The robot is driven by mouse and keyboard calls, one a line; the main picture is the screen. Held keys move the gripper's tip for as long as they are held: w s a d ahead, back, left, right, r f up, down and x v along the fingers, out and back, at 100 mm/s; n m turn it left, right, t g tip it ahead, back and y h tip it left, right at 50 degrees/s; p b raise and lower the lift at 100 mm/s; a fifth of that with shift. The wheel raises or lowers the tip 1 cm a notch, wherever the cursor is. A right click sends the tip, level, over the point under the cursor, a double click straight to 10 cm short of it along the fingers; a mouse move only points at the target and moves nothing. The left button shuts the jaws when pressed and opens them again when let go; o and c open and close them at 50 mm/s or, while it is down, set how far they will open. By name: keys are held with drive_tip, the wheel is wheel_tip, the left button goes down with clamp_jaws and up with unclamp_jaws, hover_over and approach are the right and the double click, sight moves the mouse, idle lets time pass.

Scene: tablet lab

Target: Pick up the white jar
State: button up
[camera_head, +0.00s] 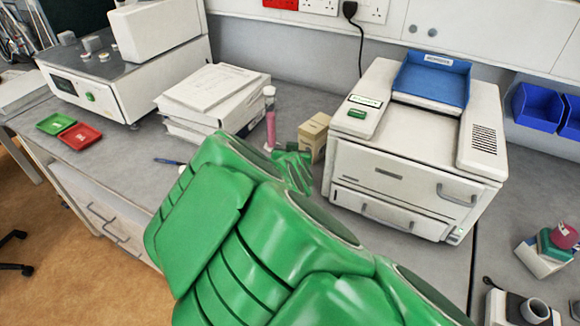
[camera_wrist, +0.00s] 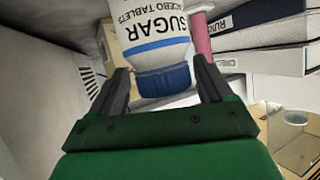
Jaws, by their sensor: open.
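The white jar (camera_wrist: 150,18) has a blue lid (camera_wrist: 164,81) and a "SUGAR" label, and appears upside down in the wrist view. My gripper (camera_wrist: 161,70) is open, with one dark finger on each side of the lid. A gap shows between the left finger and the lid. Whether the right finger touches the jar is not clear. In the head view my green arm reaches toward the back of the bench, and the jar is hidden there.
A white machine (camera_head: 400,150) with a blue tray stands right of my arm. A pink tube (camera_head: 270,118), a cardboard box (camera_head: 313,135) and stacked white binders (camera_head: 210,95) stand close by. Red (camera_head: 80,136) and green (camera_head: 55,123) trays lie at left.

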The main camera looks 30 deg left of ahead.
drive_tip(key=shift+s+a+f+n, duration=0.1)
drive_tip(key=shift+f+n, duration=0.2)
drive_tip(key=shift+f, duration=0.2)
drive_tip(key=shift+s+f+y, duration=0.2)
drive_tip(key=shift+s+y, duration=0.05)
drive_tip(key=shift+y, duration=0.05)
drive_tip(key=shift+s+d+r+n, duration=0.15)
drive_tip(key=shift+s+d+r, duration=0.15)
drive_tip(key=shift+s, duration=0.2)
drive_tip(key=shift+s+d+r+n, duration=0.25)
drive_tip(key=shift+s+r, duration=0.1)
drive_tip(key=shift+s, duration=0.2)
drive_tip(key=shift+s+d+r+n, duration=0.1)
drive_tip(key=shift+s+d+r, duration=0.2)
drive_tip(key=shift+s, duration=0.2)
drive_tip(key=shift+y, duration=0.3)
drive_tip(key=shift+x, duration=2.5)
drive_tip(key=shift+c, duration=0.2)
drive_tip(key=c, duration=1.1)
